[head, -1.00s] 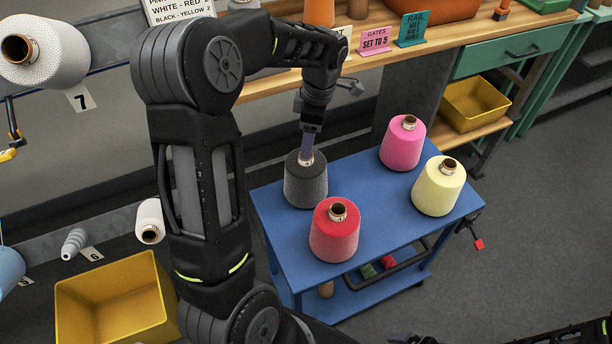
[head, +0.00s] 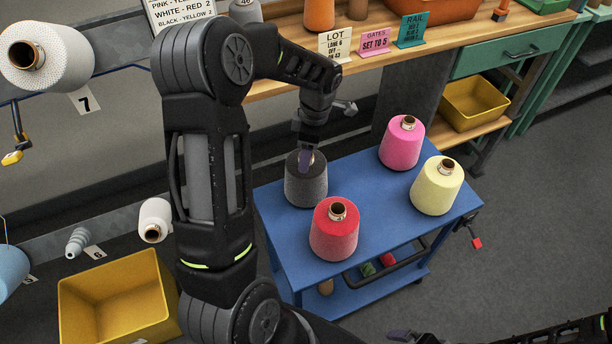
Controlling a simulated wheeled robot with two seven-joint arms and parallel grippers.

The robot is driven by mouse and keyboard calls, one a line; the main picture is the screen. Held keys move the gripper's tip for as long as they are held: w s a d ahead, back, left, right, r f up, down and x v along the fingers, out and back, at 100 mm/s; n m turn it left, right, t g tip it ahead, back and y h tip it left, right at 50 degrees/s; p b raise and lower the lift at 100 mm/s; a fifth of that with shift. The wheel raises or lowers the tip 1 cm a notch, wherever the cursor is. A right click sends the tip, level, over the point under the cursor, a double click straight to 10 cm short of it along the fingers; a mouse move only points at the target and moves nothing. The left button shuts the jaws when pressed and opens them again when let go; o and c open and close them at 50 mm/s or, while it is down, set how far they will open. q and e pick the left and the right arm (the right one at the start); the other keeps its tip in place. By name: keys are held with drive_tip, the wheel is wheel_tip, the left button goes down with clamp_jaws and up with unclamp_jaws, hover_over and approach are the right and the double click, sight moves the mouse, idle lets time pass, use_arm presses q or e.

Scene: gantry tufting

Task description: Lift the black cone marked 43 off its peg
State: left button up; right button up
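The black cone (head: 305,188) stands upright at the back left of the blue cart top, and no number is legible on it. My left gripper (head: 305,165) points down at the cone's top, with a finger in front of the pale tube end. The other finger is hidden, so I cannot tell whether it grips the tube. Any peg under the cone is hidden. Part of my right gripper (head: 402,336) shows at the bottom edge, too cut off to read its state.
On the blue cart (head: 375,225) stand a red cone (head: 334,232) in front, a pink cone (head: 402,145) behind and a pale yellow cone (head: 437,188) at right. A yellow bin (head: 115,300) is at lower left. A lot card (head: 336,46) stands on the wooden bench.

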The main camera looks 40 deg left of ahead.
use_arm(q)
drive_tip(key=shift+c, duration=0.2)
clamp_jaws()
idle(0.6)
idle(0.7)
